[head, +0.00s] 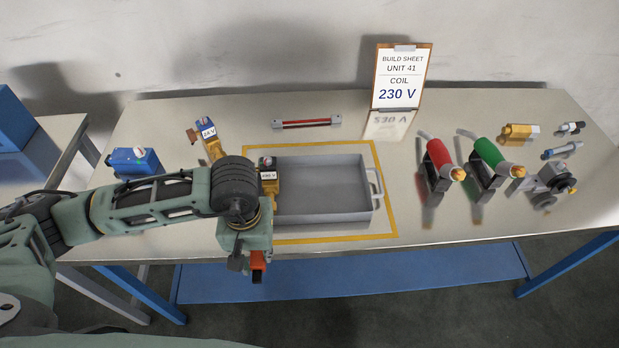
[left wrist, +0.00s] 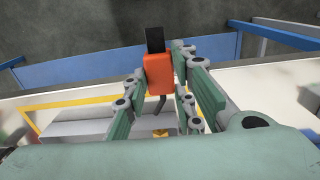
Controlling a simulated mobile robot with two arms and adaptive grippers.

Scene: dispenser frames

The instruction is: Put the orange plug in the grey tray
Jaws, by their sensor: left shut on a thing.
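The orange plug (head: 258,261) is in my left gripper (head: 248,258), in front of the table's front edge in the head view. In the left wrist view the orange plug (left wrist: 158,73), with its black end, sits between the two fingers of my left gripper (left wrist: 162,72), which is shut on it. The grey tray (head: 325,216) stands on the table inside a yellow outline, just behind and right of the gripper. The tray's left end is partly hidden by my left arm. My right gripper is not in view.
A brass valve labelled 230 V (head: 269,186) is at the tray's left end; the rest of the tray is clear. A 24 V valve (head: 211,143) and a blue part (head: 134,161) lie left. Red (head: 439,156) and green (head: 488,153) cylinders stand right.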

